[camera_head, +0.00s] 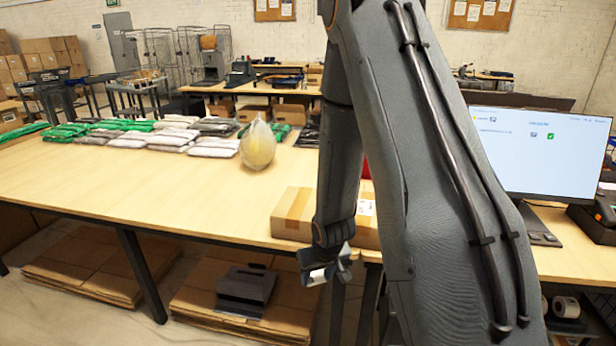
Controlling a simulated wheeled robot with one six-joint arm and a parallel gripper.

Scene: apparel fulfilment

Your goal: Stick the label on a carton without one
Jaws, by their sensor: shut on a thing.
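A brown carton (292,212) with a tape strip lies near the front edge of the wooden table (180,205). My arm covers its middle and right part, so no label shows on the part left of the arm. Brown cardboard (367,235) with a white label (367,207) shows just right of my wrist; I cannot tell whether it is the same carton. My gripper (326,276) hangs in front of the table edge, below the carton and apart from it. It is shut on a small whitish piece (316,276), likely the label.
A yellowish bag (258,146) stands behind the carton. Several green, white and grey packets (170,135) lie at the back left. A monitor (540,145) stands at the right. Flat cardboard (95,265) lies under the table. The table's left front is clear.

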